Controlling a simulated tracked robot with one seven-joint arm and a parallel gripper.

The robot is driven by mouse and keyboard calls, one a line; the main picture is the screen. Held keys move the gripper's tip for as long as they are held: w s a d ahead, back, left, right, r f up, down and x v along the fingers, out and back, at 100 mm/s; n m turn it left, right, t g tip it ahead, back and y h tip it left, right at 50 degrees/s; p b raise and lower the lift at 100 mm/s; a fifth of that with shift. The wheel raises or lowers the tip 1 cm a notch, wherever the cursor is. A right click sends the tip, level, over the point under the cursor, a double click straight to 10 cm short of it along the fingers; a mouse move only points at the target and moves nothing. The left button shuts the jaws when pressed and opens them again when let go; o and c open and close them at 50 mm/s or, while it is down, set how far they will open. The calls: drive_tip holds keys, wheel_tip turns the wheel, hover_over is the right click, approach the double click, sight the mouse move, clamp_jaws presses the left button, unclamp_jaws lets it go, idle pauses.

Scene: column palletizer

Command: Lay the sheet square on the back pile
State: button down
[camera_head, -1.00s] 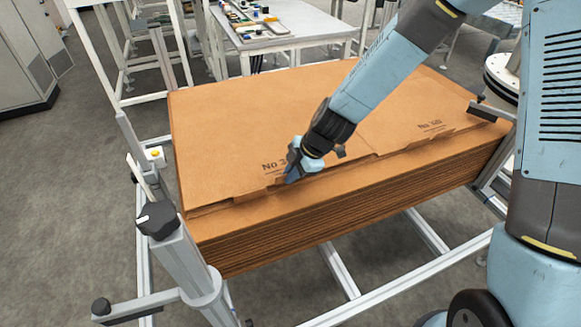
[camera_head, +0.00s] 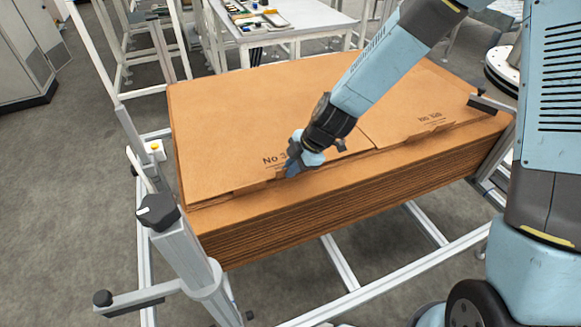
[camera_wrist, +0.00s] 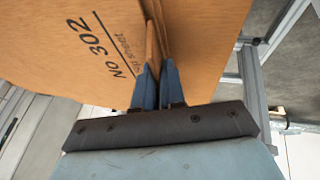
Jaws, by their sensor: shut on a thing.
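The brown cardboard sheet (camera_head: 225,125), marked "No 3…" in the head view, lies over the top of a thick pile of brown sheets (camera_head: 340,225). In the wrist view the held sheet (camera_wrist: 60,50) reads "No 302". My gripper (camera_head: 291,171) is at the sheet's near edge, and its fingers (camera_wrist: 158,68) are shut on a tab there. The sheet's near edge runs a little back from the pile's near edge, leaving a strip of pile bare. A second marked panel, "No 320" (camera_head: 430,108), lies to the right. The arm hides part of the sheet between them.
A grey post with a black knob (camera_head: 157,212) stands at the pile's near left corner. A dark stop (camera_head: 490,105) sits at its right end. Metal frame rails (camera_head: 340,267) run below. A white table (camera_head: 290,30) with small parts stands behind.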

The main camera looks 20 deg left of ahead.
drive_tip(key=shift+f, duration=0.15)
drive_tip(key=c, duration=1.1)
unclamp_jaws()
drive_tip(key=shift+c, duration=0.2)
drive_tip(key=v, duration=1.3)
drive_tip(key=shift+d+r, duration=0.2)
drive_tip(key=shift+r, duration=0.05)
drive_tip(key=d+r+m+t+h, duration=0.2)
drive_tip(key=d+r+m, duration=0.35)
drive_tip(key=d, duration=0.35)
drive_tip(key=d+r+m+t+h, duration=0.1)
drive_tip(key=d+r+m+h, duration=0.1)
drive_tip(key=d+r+m, duration=0.45)
drive_tip(key=s+d+r+m+t, duration=0.1)
drive_tip(key=s+d+r+m, duration=0.1)
drive_tip(key=d+m, duration=0.3)
drive_tip(key=s+d+r+m+t+h, duration=0.1)
drive_tip(key=s+d+r+m, duration=0.2)
drive_tip(key=d, duration=0.4)
drive_tip(key=s+d+r+m+t, duration=0.1)
drive_tip(key=s+d+r+m, duration=0.2)
drive_tip(key=s+d+m, duration=0.2)
drive_tip(key=shift+s+d+r+m, duration=0.25)
drive_tip(key=shift+s+d+m, duration=0.05)
drive_tip(key=shift+d+m, duration=0.6)
